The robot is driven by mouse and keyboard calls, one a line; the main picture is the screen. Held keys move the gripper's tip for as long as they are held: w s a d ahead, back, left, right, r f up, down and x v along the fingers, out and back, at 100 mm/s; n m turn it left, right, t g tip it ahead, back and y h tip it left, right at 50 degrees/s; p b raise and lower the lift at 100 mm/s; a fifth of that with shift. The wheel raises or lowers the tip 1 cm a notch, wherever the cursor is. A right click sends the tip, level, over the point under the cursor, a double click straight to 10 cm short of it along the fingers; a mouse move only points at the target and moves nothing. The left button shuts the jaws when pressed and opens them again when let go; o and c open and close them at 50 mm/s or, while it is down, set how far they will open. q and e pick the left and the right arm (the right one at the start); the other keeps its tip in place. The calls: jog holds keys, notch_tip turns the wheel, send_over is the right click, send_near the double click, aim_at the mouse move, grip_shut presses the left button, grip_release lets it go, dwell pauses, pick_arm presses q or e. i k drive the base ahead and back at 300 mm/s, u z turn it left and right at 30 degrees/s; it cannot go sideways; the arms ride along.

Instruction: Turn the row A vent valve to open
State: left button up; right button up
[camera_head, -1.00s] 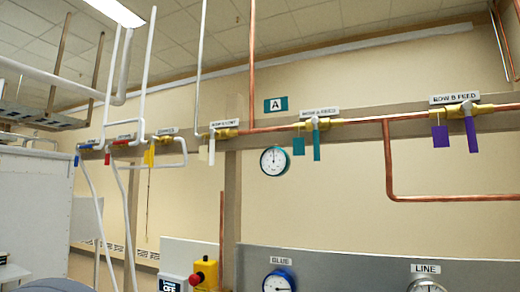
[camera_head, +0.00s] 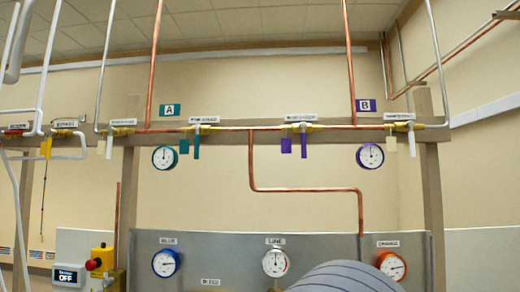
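The row A vent valve (camera_head: 122,131) is a brass valve on the wall rail at left of centre in the head view, under a small white label. Its white handle (camera_head: 109,144) hangs straight down, across the line of the horizontal pipe. A pale tag hangs just left of the handle. The teal "A" sign (camera_head: 169,110) is up to the right of it. Neither of my grippers is in view, and nothing touches the valve.
Right along the rail are valves with a teal handle (camera_head: 196,146), a purple handle (camera_head: 303,146) and another white handle (camera_head: 412,145). Dial gauges hang below (camera_head: 165,158). A grey panel (camera_head: 220,262) and a red button on a yellow box (camera_head: 100,260) stand lower.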

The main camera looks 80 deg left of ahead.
aim_at(110, 130)
jog(key=z, duration=0.45)
jog(key=k, duration=2.15)
jog(key=u, duration=1.25)
